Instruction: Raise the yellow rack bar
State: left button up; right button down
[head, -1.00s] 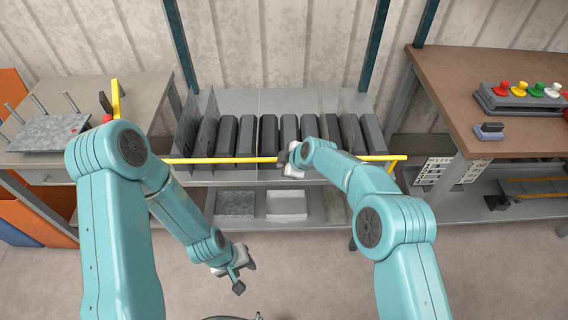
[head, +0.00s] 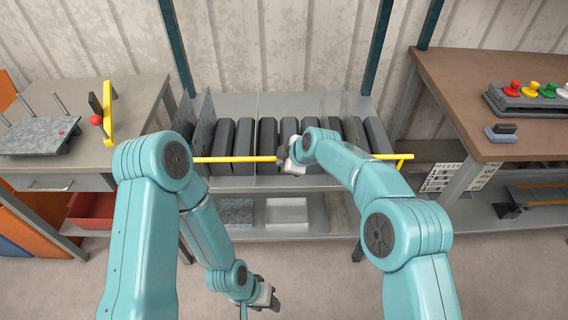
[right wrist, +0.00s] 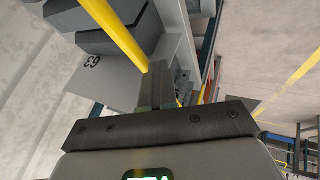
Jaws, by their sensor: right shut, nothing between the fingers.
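The yellow rack bar (head: 235,159) runs level across the front of a rack of dark grey blocks in the head view. Its right end, past my right forearm, bends at a short yellow bracket (head: 403,158). My right gripper (head: 284,161) is at the middle of the bar, shut, with nothing between its fingers. In the right wrist view the bar (right wrist: 115,35) comes down from the top to the closed fingertips (right wrist: 158,72); whether they touch it I cannot tell. My left gripper (head: 268,297) hangs low, away from the bar; its jaw opening is unclear.
Dark blocks (head: 267,135) stand upright in the rack, with two shallow trays (head: 287,212) on the shelf below. A brown bench (head: 450,90) with coloured knobs stands at right. The floor in front is clear.

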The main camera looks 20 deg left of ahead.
jog(key=shift+w+a+r, duration=0.1)
jog(key=shift+w+r, duration=0.3)
jog(key=shift+r, duration=0.3)
jog(key=s+b+v, duration=0.1)
jog(key=b+v, duration=0.2)
jog(key=v, duration=1.2)
jog(key=shift+d, duration=0.35)
jog(key=s+d+f+m+g+h, duration=0.1)
jog(key=s+d+f+m, duration=0.3)
jog(key=f, duration=0.5)
jog(key=s+d+f+m, duration=0.2)
jog(key=d+f+m, duration=0.25)
jog(key=f, duration=0.45)
jog(key=s+d+f+m+g+h, duration=0.1)
jog(key=s+d+f+m, duration=0.25)
jog(key=d+f, duration=0.35)
jog(key=s+d+f+m, duration=0.1)
jog(key=s+f+m, duration=0.2)
jog(key=s, duration=0.3)
jog(key=s+d+f+m+g, duration=0.1)
jog(key=s+d+f+m, duration=0.1)
jog(key=s, duration=0.4)
jog(key=s+d+f+m, duration=0.2)
jog(key=s+f+m, duration=0.2)
jog(key=s+m, duration=0.1)
jog(key=shift+s+d+f+g, duration=0.15)
jog(key=shift+s+f+g, duration=0.15)
jog(key=shift+s, duration=0.5)
